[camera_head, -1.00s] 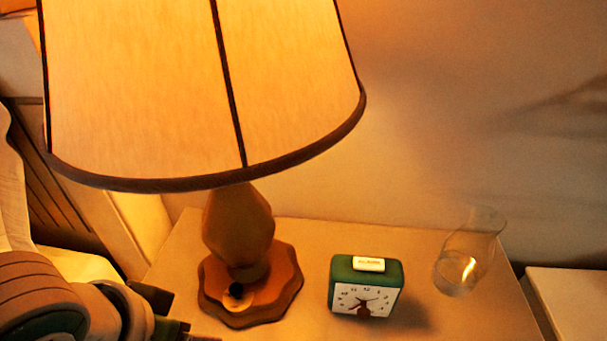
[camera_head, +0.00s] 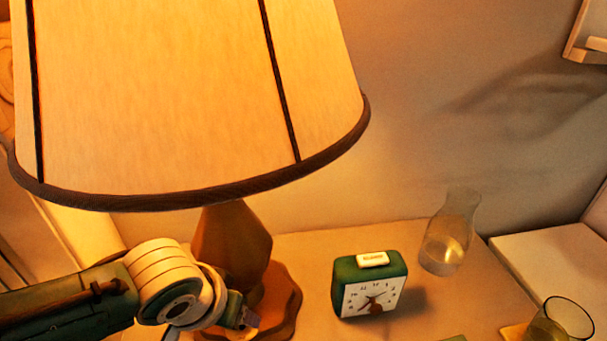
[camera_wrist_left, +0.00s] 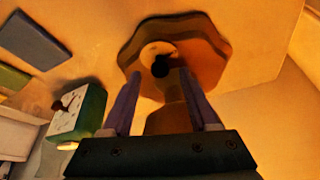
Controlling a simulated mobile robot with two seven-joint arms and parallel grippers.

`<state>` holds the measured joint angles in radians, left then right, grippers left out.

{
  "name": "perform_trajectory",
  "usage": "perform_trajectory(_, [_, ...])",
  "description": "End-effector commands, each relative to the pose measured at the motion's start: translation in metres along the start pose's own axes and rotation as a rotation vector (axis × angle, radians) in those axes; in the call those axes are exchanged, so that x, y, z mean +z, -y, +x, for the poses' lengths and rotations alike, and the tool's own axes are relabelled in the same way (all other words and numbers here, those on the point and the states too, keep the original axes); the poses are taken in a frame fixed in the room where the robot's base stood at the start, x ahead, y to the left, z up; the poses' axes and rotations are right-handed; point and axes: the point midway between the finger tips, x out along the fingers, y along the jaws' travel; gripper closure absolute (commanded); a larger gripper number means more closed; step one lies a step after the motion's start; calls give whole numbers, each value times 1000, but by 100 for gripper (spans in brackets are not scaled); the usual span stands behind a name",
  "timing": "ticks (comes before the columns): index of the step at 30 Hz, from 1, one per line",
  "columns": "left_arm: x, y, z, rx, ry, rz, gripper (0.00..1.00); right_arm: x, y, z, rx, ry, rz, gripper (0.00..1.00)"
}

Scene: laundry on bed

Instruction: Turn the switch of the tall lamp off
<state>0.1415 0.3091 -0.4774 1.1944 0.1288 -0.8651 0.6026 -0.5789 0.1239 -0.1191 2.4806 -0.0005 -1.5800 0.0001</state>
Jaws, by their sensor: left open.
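The tall lamp has a glowing cream shade (camera_head: 190,100) with dark trim, and the light is on. Its wooden base (camera_head: 285,300) has a wavy edge and stands on the nightstand. My left gripper (camera_head: 243,318) is in front of the base in the head view and hides the switch there. In the left wrist view my left gripper (camera_wrist_left: 160,76) is open, with its two fingers on either side of the lamp switch (camera_wrist_left: 160,66), a small black knob on a round cream disc. I cannot tell whether the fingers touch it. My right gripper is not in view.
A green alarm clock (camera_head: 368,283) stands right of the lamp base. A glass carafe (camera_head: 450,235) is behind it, and a drinking glass (camera_head: 560,325) is at the lower right. The nightstand top (camera_head: 330,237) is bare behind the clock.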

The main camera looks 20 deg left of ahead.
Motion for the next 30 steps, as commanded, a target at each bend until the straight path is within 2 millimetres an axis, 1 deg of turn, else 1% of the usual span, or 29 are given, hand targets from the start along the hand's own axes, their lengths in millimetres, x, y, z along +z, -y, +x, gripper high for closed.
perform_trajectory(1, [1, 0, 9, 0, 0, 0, 40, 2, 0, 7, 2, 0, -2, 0])
perform_trajectory(3, [1, -1, 13, 1, 0, 1, 40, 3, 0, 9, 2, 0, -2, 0])
perform_trajectory(12, [0, -1, 14, 1, 0, 1, 40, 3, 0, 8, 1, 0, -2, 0])
perform_trajectory(14, [0, 0, 14, 1, 0, 1, 45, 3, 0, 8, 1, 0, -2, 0])
perform_trajectory(28, [0, 0, 14, 0, 1, 1, 98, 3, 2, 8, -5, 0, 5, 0])
perform_trajectory(30, [0, 0, 14, 0, 1, 1, 100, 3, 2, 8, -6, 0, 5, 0])
